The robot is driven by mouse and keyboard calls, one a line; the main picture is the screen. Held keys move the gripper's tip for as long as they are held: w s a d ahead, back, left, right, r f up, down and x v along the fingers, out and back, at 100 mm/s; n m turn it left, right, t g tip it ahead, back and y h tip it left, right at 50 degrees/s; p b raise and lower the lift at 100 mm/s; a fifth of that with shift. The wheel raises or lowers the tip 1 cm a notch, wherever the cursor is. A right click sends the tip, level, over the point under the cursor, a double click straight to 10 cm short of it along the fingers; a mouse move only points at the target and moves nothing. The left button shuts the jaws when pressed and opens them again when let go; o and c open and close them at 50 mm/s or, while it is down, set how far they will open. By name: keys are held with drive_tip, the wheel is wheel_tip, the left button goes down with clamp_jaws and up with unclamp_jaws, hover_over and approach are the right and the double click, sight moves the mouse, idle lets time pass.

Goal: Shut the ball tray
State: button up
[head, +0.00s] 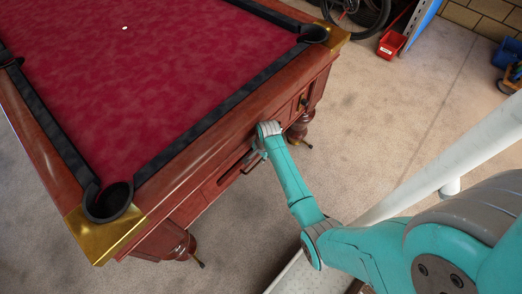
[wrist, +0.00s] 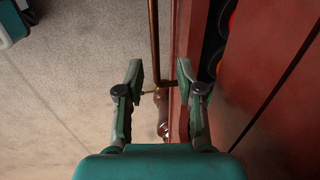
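The ball tray (wrist: 187,25) is in the side of the wooden pool table (head: 190,133). In the wrist view it stands pulled out, with dark and orange-red balls (wrist: 217,52) showing in the gap behind its wooden front. A brass bar handle (wrist: 154,40) runs along the outside of that front. My gripper (wrist: 159,84) is open, its fingers apart with the handle's line between them. The right finger overlaps the tray front in the picture; I cannot tell if it touches. In the head view my gripper (head: 259,152) is beside the table's side, partly hiding the tray.
A turned table leg (head: 300,128) stands beyond my gripper, another at the near corner. A corner pocket (head: 108,203) has brass trim. A red bin (head: 391,44) and a bicycle wheel (head: 357,12) are at the back.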

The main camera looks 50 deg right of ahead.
wheel_tip(320, 180, up, 6)
drive_tip(key=s, duration=0.1)
drive_tip(key=shift+s+r, duration=0.15)
drive_tip(key=shift+r, duration=0.05)
idle(0.5)
drive_tip(key=s+a+f+n+t+h, duration=0.1)
drive_tip(key=s+a+f+n+t, duration=0.25)
drive_tip(key=s+a, duration=0.5)
drive_tip(key=s+a+r+n+t, duration=0.25)
drive_tip(key=s+a+n, duration=0.25)
drive_tip(key=s+a, duration=0.3)
drive_tip(key=s+a+r+n+t, duration=0.1)
drive_tip(key=s+r+n+t, duration=0.1)
drive_tip(key=s+r, duration=0.3)
drive_tip(key=s+a+r+n+t, duration=0.2)
drive_tip(key=s+r+n, duration=0.2)
drive_tip(key=r, duration=0.9)
drive_tip(key=s+a+r+n+t+y, duration=0.1)
drive_tip(key=s+a+r+n+t, duration=0.1)
drive_tip(key=s+r, duration=0.6)
drive_tip(key=shift+s+r+n+t, duration=0.3)
drive_tip(key=shift+r+n, duration=0.25)
drive_tip(key=shift+r, duration=0.2)
drive_tip(key=shift+a, duration=0.1)
